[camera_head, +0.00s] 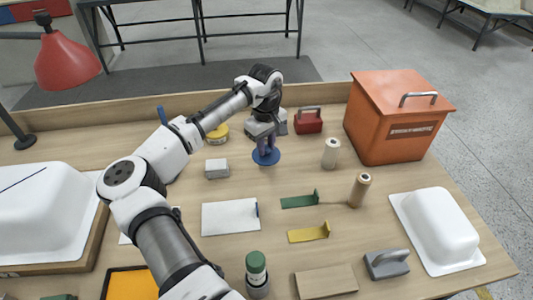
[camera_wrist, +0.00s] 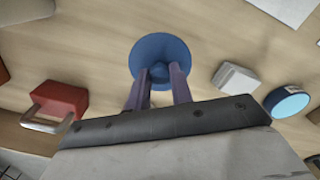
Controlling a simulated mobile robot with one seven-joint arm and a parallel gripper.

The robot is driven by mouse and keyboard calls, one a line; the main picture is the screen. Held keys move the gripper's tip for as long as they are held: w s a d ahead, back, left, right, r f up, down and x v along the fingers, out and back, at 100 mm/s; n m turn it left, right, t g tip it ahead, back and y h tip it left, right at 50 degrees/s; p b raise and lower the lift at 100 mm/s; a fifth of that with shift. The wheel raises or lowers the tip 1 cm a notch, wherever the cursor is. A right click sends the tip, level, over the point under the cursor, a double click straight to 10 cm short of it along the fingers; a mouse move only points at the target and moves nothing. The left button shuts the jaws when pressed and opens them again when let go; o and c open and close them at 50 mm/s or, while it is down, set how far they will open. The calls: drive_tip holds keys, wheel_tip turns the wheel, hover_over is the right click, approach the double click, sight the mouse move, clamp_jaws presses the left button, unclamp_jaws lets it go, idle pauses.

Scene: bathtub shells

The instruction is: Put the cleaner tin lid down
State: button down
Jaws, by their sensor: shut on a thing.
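The cleaner tin lid seems to be the blue disc with a central knob (camera_head: 266,157). It also shows in the wrist view (camera_wrist: 160,50). My gripper (camera_head: 265,145) is shut on the lid's knob, with one finger on each side of it in the wrist view (camera_wrist: 160,82). The lid looks about level and is low over the wooden table. I cannot tell whether it touches the tabletop. A round tin with a blue rim and pale top (camera_wrist: 288,102) stands at the right of the wrist view; I cannot tell whether it is the cleaner tin.
A pale grey block (camera_head: 217,168) lies left of the lid, and a red block with a handle (camera_head: 308,121) stands behind right. A cream spool (camera_head: 331,153) and an orange lidded box (camera_head: 390,130) are to the right. Bare wood shows around the lid.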

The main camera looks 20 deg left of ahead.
sight(266, 156)
drive_tip(key=shift+f+p, duration=0.35)
drive_tip(key=shift+f, duration=2.1)
drive_tip(key=c, duration=1.2)
unclamp_jaws()
drive_tip(key=shift+f, duration=0.1)
drive_tip(key=shift+c, duration=0.2)
wheel_tip(266, 156, up, 12)
drive_tip(key=b, duration=0.2)
drive_tip(key=shift+b, duration=0.4)
drive_tip(key=shift+s, duration=0.15)
